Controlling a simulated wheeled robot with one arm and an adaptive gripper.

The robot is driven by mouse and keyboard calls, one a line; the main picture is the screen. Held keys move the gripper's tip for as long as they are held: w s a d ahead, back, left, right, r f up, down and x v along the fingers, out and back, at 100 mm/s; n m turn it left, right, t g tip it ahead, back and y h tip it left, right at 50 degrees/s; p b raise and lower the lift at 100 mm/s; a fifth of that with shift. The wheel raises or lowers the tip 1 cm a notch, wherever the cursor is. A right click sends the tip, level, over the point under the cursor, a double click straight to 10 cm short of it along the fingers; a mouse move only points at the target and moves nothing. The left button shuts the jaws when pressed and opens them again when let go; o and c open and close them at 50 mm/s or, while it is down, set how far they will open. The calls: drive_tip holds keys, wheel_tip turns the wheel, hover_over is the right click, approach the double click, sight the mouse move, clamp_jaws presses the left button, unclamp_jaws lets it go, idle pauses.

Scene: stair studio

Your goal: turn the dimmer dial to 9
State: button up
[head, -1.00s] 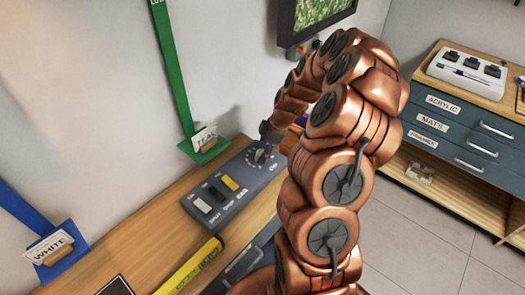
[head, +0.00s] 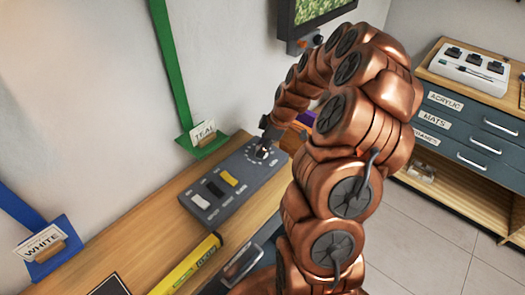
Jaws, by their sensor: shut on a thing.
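The dimmer dial (head: 262,153) sits at the far right end of a grey control panel (head: 205,210) on the wooden bench. A ring of pale marks surrounds the dial, but the numbers are too small to read. My gripper (head: 265,145) reaches down over the dial from behind my copper arm and is shut on it. The fingertips are small and partly hidden. Which mark the dial points to cannot be told. Three rocker switches, white (head: 200,202), black (head: 214,189) and yellow (head: 229,178), sit on the panel left of the dial.
A green stand with a TEAL card (head: 203,133) is behind the panel, close to the wall. A blue stand with a WHITE card (head: 42,244) is at left. A yellow level (head: 190,265) lies in front. A drawer cabinet (head: 470,130) stands at right.

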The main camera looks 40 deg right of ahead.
drive_tip(key=m+b, duration=0.1)
drive_tip(key=m+h+b, duration=0.1)
drive_tip(key=m+b, duration=0.1)
drive_tip(key=m+t+b, duration=0.1)
drive_tip(key=b, duration=0.1)
drive_tip(key=shift+s+a+f+m, duration=0.1)
drive_tip(key=shift+s+f+m, duration=0.05)
drive_tip(key=shift+f+m, duration=0.15)
drive_tip(key=m+h+b, duration=0.1)
drive_tip(key=m, duration=0.1)
drive_tip(key=m+h+b, duration=0.1)
drive_tip(key=m+b, duration=0.1)
drive_tip(key=shift+r+t, duration=0.15)
drive_tip(key=shift+t, duration=0.15)
drive_tip(key=m+h+b, duration=0.2)
drive_tip(key=m, duration=0.4)
drive_tip(key=shift+a+r, duration=0.1)
drive_tip(key=shift+a, duration=0.05)
drive_tip(key=m+h, duration=0.1)
drive_tip(key=m, duration=0.1)
drive_tip(key=m+g, duration=0.1)
drive_tip(key=m, duration=0.1)
drive_tip(key=shift+r+m+h+b, duration=0.1)
drive_tip(key=shift+m+h+b, duration=0.2)
drive_tip(key=shift+m+h, duration=0.1)
drive_tip(key=shift+a, duration=0.1)
drive_tip(key=o, duration=1.1)
drive_tip(key=shift+o, duration=0.2)
